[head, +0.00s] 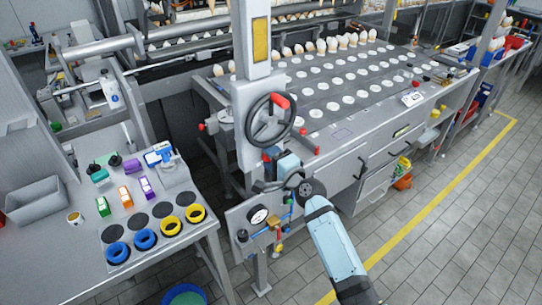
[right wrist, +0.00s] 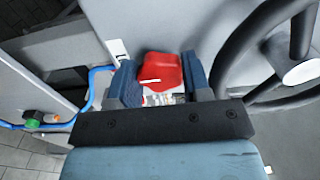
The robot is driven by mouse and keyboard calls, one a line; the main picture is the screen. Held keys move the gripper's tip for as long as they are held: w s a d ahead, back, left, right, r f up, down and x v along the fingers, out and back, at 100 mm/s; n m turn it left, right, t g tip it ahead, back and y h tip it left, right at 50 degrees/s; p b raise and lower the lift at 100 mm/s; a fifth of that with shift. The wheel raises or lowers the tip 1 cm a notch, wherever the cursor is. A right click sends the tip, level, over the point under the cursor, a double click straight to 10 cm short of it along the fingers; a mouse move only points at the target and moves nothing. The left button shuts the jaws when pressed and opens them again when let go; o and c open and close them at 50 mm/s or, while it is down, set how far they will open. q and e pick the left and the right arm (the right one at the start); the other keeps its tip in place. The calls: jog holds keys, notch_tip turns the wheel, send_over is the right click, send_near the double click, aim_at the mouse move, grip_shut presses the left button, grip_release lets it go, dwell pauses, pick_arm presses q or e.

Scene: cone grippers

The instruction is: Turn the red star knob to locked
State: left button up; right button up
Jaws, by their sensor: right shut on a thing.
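The red star knob (right wrist: 160,72) sits between the two blue-grey fingers of my right gripper (right wrist: 160,84) in the right wrist view. A short white line marks its face, and the fingers hide part of its sides. The gripper is shut on the knob. In the head view my right gripper (head: 268,169) is at the grey column, just below the black handwheel, and mostly hides the knob. I cannot read any locked label in these views. My left gripper is not in view.
The black handwheel (head: 270,119) with a red handle is close above my right gripper; it also shows in the right wrist view (right wrist: 262,60). A panel with a gauge (head: 258,215) and valves stands below. A bench (head: 165,250) with blue and yellow rings is at left.

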dwell(0.3)
jog(key=o, duration=0.9)
jog(key=p+v, duration=0.2)
jog(key=v, duration=1.2)
jog(key=shift+p, duration=0.35)
